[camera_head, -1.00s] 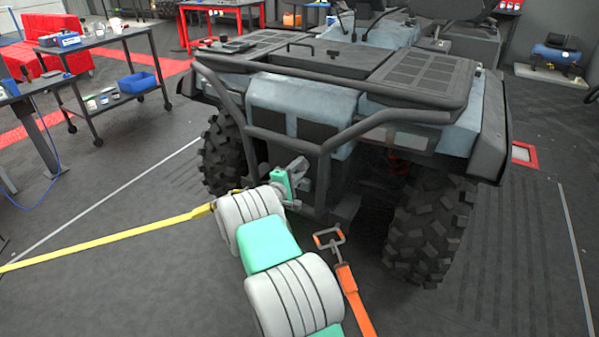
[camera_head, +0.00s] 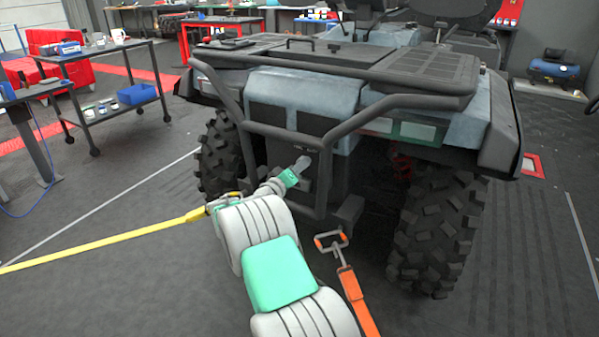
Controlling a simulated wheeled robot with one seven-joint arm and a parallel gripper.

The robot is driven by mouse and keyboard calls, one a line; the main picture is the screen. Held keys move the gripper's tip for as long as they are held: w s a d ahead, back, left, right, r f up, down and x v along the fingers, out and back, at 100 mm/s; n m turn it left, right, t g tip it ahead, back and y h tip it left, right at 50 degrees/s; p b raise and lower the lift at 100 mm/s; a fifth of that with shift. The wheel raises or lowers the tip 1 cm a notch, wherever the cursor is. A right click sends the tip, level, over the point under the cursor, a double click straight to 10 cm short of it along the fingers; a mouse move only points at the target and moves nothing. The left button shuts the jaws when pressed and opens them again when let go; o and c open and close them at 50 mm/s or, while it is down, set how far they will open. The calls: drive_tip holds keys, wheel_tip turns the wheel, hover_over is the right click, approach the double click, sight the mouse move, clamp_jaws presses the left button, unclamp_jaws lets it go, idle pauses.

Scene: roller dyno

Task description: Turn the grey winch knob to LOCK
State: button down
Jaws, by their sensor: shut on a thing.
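My gripper (camera_head: 301,166) is at the end of my grey-and-green arm, up against the dark centre of the ATV's end, behind the bumper bars. Its jaws are shut on the grey winch knob, which the fingers and wrist mostly hide. I cannot read the LOCK mark or tell the knob's angle. The ATV (camera_head: 300,95) stands with its tubular bumper and rack towards me.
A yellow strap (camera_head: 110,246) runs from beside my wrist to the left edge. An orange strap with a hook (camera_head: 350,290) lies right of my arm. A tyre (camera_head: 437,235) stands right. A tool cart (camera_head: 105,85) is at the back left.

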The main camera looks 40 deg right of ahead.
drive_tip(key=shift+w+r+m+b, duration=0.15)
drive_tip(key=shift+r+m+b, duration=0.2)
drive_tip(key=shift+m+b, duration=0.7)
drive_tip(key=shift+r+m, duration=0.1)
drive_tip(key=shift+m, duration=0.15)
drive_tip(key=c, duration=1.3)
unclamp_jaws()
drive_tip(key=o, duration=0.4)
drive_tip(key=shift+f, duration=0.2)
drive_tip(key=shift+f, duration=0.1)
drive_tip(key=p+v, duration=0.2)
drive_tip(key=v, duration=0.6)
